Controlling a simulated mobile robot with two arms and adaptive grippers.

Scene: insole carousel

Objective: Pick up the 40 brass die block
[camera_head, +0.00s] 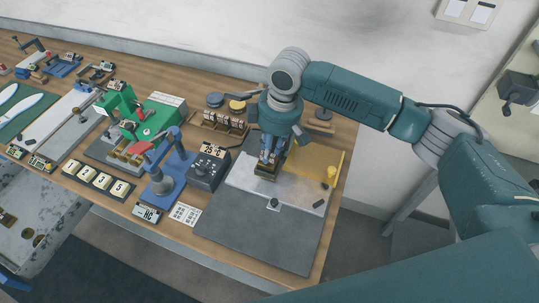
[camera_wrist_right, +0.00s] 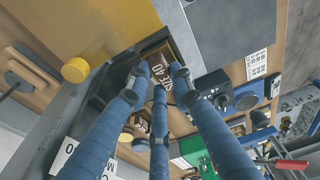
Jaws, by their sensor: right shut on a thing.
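The 40 brass die block (camera_wrist_right: 168,62) has a dark face lettered "SIZE 40" in the right wrist view. My right gripper (camera_wrist_right: 158,74) has its three blue fingers closed around it. In the head view the right gripper (camera_head: 268,166) points down over the pale plate of the grey press bed, with the brass block (camera_head: 265,174) at its fingertips. I cannot tell whether the block touches the plate. The fingers hide part of it. My left gripper is not in view.
A rack of die blocks (camera_head: 222,122) stands behind and left of the gripper. A dark box reading "25 °C" (camera_head: 208,166), a blue hand press (camera_head: 162,184) and a green machine (camera_head: 148,120) stand left. The grey mat's front (camera_head: 255,238) is clear. A yellow knob (camera_head: 332,171) is right.

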